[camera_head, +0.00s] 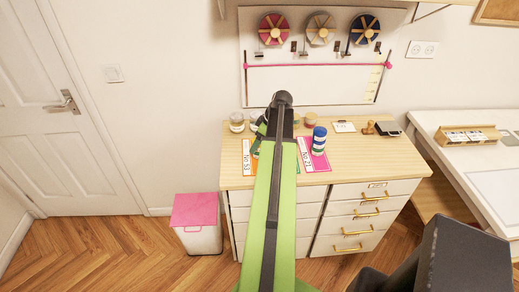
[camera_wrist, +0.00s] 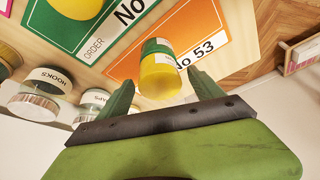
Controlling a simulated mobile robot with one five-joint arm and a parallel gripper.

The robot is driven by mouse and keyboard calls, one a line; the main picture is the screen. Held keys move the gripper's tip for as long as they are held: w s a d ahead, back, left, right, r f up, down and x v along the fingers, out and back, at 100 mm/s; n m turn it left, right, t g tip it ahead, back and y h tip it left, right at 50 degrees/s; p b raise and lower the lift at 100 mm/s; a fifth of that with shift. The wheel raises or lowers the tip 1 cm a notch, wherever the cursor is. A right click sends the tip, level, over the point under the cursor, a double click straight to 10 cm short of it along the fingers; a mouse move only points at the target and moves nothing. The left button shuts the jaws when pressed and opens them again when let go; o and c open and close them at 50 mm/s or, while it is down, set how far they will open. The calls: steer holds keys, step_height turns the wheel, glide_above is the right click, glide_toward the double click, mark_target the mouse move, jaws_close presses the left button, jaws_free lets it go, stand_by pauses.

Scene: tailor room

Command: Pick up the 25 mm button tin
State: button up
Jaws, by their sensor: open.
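A tin (camera_wrist: 158,78) with a yellow end and a green-and-white band is in the wrist view over the orange card marked No 53 (camera_wrist: 203,30). My gripper (camera_wrist: 163,88) is open, its two green fingers on either side of the tin's near end. I cannot tell whether they touch it. No 25 mm marking is readable.
Glass jars, one labelled HOOKS (camera_wrist: 40,95), stand close to the left finger in the wrist view. A pink-lidded bin (camera_head: 196,215) stands left.

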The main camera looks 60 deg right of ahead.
steer(key=shift+r, duration=0.15)
steer(key=shift+c, duration=0.5)
steer(key=c, duration=1.4)
steer(key=shift+c, duration=0.2)
